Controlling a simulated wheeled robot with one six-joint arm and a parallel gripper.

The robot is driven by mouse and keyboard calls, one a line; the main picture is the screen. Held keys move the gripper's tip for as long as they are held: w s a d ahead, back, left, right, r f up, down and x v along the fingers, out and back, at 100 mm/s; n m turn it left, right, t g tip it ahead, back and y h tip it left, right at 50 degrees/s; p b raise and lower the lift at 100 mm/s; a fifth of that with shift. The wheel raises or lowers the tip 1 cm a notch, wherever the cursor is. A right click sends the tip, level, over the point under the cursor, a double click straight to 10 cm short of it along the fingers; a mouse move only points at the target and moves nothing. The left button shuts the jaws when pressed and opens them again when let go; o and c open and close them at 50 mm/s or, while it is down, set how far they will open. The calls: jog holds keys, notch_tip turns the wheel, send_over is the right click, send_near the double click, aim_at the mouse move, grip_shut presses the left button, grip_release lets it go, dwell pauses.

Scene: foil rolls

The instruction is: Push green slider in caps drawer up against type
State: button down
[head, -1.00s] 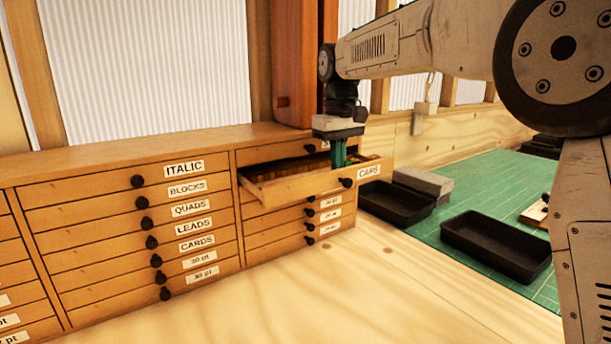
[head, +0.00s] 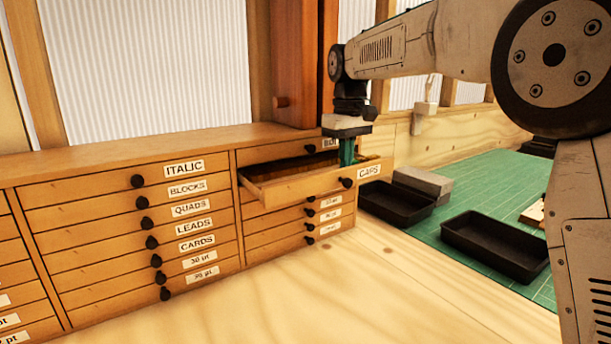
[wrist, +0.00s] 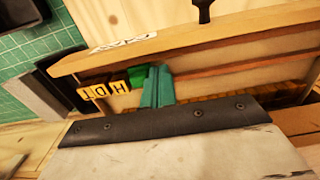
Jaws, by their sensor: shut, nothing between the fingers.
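In the wrist view, yellow type blocks (wrist: 104,89) with black letters sit in a row at the drawer's left end. The green slider (wrist: 137,76) is right beside the lettered blocks, partly hidden by my fingers; I cannot tell if a thin gap remains. My gripper (head: 347,152) is shut and empty, its teal fingers (wrist: 157,90) pointing down into the drawer on the slider's other side, touching or very close.
Closed labelled drawers (head: 190,208) fill the cabinet left of and below the caps drawer. Black trays (head: 497,243) and a grey block (head: 423,182) lie on a green mat to the right. The wooden bench in front is clear.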

jog(key=shift+w+d, duration=0.2)
jog(key=shift+s+a, duration=0.25)
jog(key=shift+a, duration=0.1)
notch_tip(320, 180, up, 7)
dwell(1.0)
